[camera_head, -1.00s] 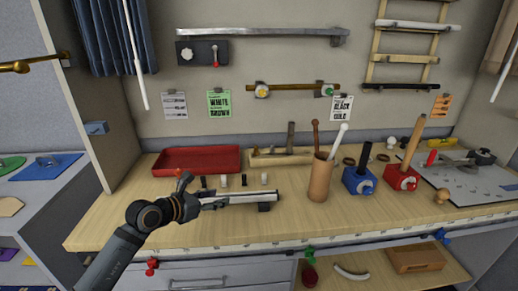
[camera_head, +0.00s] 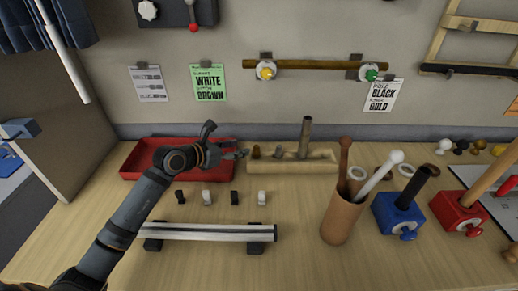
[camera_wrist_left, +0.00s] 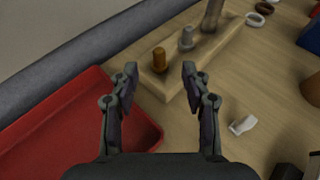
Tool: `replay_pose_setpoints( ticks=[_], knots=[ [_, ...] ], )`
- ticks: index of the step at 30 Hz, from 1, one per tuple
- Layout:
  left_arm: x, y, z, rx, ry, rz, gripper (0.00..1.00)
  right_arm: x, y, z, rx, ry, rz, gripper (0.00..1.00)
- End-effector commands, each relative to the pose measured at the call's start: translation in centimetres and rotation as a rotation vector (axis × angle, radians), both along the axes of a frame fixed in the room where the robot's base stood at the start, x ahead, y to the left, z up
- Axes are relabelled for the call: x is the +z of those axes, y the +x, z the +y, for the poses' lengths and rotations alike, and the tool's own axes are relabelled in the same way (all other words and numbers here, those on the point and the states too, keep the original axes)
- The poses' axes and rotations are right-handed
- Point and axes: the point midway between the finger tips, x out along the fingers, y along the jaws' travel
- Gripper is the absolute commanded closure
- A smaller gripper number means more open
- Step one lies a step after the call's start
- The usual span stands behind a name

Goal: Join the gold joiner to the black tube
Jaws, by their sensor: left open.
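The gold joiner (camera_head: 256,151) looks like a small brownish-gold peg standing at the left end of a wooden block. It also shows in the left wrist view (camera_wrist_left: 159,60), ahead of my fingers. My left gripper (camera_head: 228,143) is open and empty over the right end of the red tray. In the left wrist view its fingers (camera_wrist_left: 160,80) are spread, with the joiner between and beyond their tips; I cannot tell the exact gap. A black tube (camera_head: 414,188) stands tilted in a blue clamp block (camera_head: 397,214) at the right. My right gripper is not in view.
The wooden block (camera_head: 322,162) also holds a grey peg (camera_head: 278,153) and a taller grey piece. A red tray (camera_head: 133,165) lies left. Several small black and white fittings, a pale rail on supports (camera_head: 205,232) and a brown cup (camera_head: 341,220) with rods stand nearer.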

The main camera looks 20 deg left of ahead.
Motion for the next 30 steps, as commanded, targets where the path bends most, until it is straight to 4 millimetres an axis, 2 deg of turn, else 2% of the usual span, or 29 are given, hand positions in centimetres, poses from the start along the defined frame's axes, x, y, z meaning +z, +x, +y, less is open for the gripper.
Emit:
replay_pose_setpoints(
  ticks=[1, 3, 5, 9, 12, 15, 19, 24, 30],
  knots=[
    [-0.1, 0.4, -0.2, 0.002, -0.007, 0.001, 0.53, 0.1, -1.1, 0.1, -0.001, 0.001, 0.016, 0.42],
    [-0.4, 1.3, -0.7, 0.002, -0.011, -0.001, 0.53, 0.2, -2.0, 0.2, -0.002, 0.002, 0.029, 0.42],
    [-0.7, 2.0, -1.3, -0.001, -0.011, 0.001, 0.53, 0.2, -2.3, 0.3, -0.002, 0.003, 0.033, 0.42],
    [-1.6, 3.6, -2.0, 0.0, -0.007, 0.0, 0.53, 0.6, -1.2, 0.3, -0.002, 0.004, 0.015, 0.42],
    [-1.9, 4.0, -2.3, -0.001, -0.003, 0.0, 0.53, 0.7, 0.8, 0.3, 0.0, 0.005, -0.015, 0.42],
    [-2.0, 4.1, -2.3, -0.001, -0.003, 0.0, 0.53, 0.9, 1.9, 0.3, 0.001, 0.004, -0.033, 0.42],
    [-2.8, 5.3, -3.0, -0.001, -0.008, 0.003, 0.53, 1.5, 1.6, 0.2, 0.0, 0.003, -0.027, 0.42],
    [-4.3, 7.5, -4.0, 0.0, -0.007, 0.001, 0.53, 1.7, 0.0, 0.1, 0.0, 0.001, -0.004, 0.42],
    [-4.7, 8.0, -4.3, -0.001, -0.002, 0.0, 0.53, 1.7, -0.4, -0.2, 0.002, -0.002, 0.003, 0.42]
  ],
)
